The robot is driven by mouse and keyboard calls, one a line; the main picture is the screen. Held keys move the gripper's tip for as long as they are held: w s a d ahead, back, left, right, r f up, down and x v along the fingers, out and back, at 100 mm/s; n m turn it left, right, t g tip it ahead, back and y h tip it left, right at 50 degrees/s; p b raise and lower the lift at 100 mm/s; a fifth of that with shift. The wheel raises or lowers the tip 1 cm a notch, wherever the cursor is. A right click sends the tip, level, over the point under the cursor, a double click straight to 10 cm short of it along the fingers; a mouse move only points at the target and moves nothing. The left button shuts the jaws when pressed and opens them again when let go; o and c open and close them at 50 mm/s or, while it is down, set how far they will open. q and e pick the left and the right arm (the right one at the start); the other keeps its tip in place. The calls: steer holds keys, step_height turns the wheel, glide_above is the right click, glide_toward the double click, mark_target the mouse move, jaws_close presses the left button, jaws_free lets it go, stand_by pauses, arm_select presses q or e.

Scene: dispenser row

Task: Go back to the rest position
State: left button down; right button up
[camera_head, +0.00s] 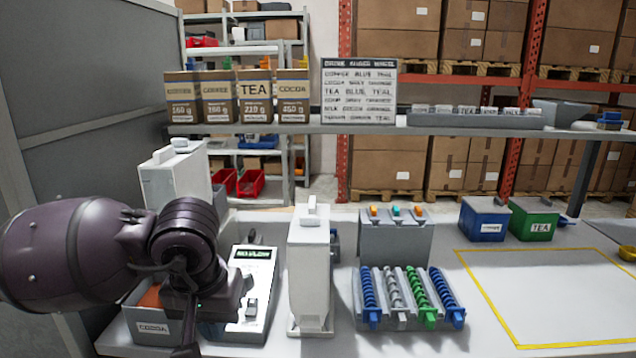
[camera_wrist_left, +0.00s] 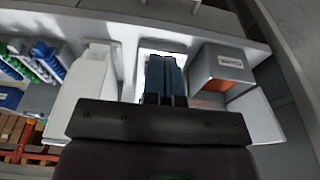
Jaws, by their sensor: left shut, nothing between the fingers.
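My left arm comes in from the left in the head view. Its gripper hangs over the front left of the bench, between the grey bin labelled COCOA (camera_head: 153,326) and the device with a green display (camera_head: 252,256). In the left wrist view the two blue-grey fingers of my left gripper (camera_wrist_left: 166,72) are together with nothing between them. The labelled bin (camera_wrist_left: 230,66) is to their right, and a white dispenser (camera_wrist_left: 88,85) is to their left. In the head view the arm hides part of the bin and device. My right gripper is not in view.
A white dispenser (camera_head: 311,270) stands mid-bench, with a rack of coloured coils (camera_head: 408,318) to its right. A blue box (camera_head: 484,222) and green TEA box (camera_head: 533,222) stand behind a clear yellow-outlined area (camera_head: 545,290). A shelf (camera_head: 300,128) holds bags and a sign.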

arm_select(q)
steer(key=s+d+r+n+g+h, duration=0.3)
steer(key=d+r+n+g+h, duration=0.1)
steer(key=d+r+n+h, duration=1.1)
steer(key=w+a+f+n+t+h, duration=0.25)
steer(key=w+n+t, duration=0.35)
steer(key=n, duration=0.8)
steer(key=w+a+f+n+t+h, duration=0.25)
steer(key=n+t, duration=0.55)
steer(key=n, duration=0.5)
steer(key=w+a+f+n+t+y, duration=0.1)
steer(key=a+f+n+t+y, duration=0.2)
steer(key=a+f+n+y, duration=0.55)
steer(key=a+f+n+t+y, duration=0.2)
steer(key=a+f+n+y, duration=0.3)
steer(key=f+n, duration=0.75)
steer(key=s+a+f+n+g+y, duration=0.3)
steer(key=s+a+f+n, duration=0.1)
steer(key=s+f, duration=0.7)
steer(key=s+a+f+n+g+y, duration=0.2)
steer(key=s+a+f+n+y, duration=0.1)
steer(key=s+f, duration=0.9)
steer(key=shift+s+a+f+n+g+y, duration=0.35)
steer(key=shift+s+a+n, duration=0.3)
steer(key=shift+a, duration=0.5)
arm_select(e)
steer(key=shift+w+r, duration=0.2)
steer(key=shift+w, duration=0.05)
